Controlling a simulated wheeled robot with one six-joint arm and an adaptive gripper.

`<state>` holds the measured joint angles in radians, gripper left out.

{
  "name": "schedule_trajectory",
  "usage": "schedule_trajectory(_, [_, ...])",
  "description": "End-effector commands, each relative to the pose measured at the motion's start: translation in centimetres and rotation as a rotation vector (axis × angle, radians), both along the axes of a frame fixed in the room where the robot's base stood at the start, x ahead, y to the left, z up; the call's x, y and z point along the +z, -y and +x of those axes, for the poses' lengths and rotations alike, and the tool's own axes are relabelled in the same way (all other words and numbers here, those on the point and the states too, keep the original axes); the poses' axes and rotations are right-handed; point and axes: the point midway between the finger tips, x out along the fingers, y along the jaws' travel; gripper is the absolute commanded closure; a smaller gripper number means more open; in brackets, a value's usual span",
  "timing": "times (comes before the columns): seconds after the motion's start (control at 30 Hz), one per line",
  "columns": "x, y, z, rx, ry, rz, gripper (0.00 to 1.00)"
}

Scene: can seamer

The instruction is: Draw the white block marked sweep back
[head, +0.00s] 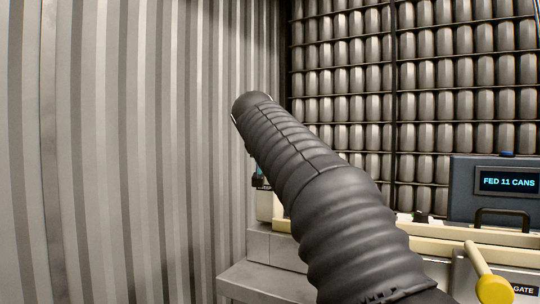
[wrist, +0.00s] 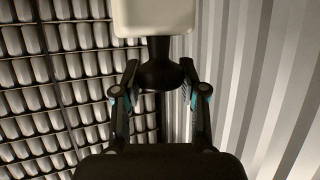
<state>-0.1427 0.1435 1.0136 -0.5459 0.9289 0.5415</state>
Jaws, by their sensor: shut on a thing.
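In the wrist view, a white block (wrist: 154,18) with rounded lower corners is at the top, cut off by the frame edge. A black knob (wrist: 160,74) on a short stem hangs below it in the picture. My gripper (wrist: 160,70) has one finger on each side of this knob and is shut on it. No lettering shows on the visible part of the block, so I cannot read its mark. In the head view, my dark ribbed arm covers most of this area. Only a small black and blue bit of my gripper (head: 260,178) shows past its left side.
A blue-grey panel (head: 462,195) at right has a screen (head: 509,181) reading "FED 11 CANS". A yellow-knobbed lever (head: 492,288) stands before a "GATE" label (head: 523,290). Racks of cans (head: 440,80) fill the back; a corrugated wall (head: 130,150) is at left.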

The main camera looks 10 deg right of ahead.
Motion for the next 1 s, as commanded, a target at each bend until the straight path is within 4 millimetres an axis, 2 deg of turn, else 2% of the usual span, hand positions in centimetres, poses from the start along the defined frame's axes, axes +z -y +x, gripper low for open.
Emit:
schedule_trajectory(0.2, [0.1, -0.4, 0.2, 0.009, 0.007, -0.001, 1.00])
schedule_trajectory(0.23, [0.1, -0.4, 0.3, 0.010, 0.007, -0.001, 0.56])
schedule_trajectory(0.33, [0.1, -0.4, 0.2, 0.009, 0.006, -0.001, 0.32])
schedule_trajectory(0.73, [0.3, -0.2, -0.3, 0.005, 0.005, -0.001, 0.32])
schedule_trajectory(0.87, [1.0, -0.8, -1.7, 0.006, 0.006, -0.001, 0.32])
schedule_trajectory(1.0, [2.1, -1.6, -4.1, 0.008, 0.008, -0.001, 0.32])
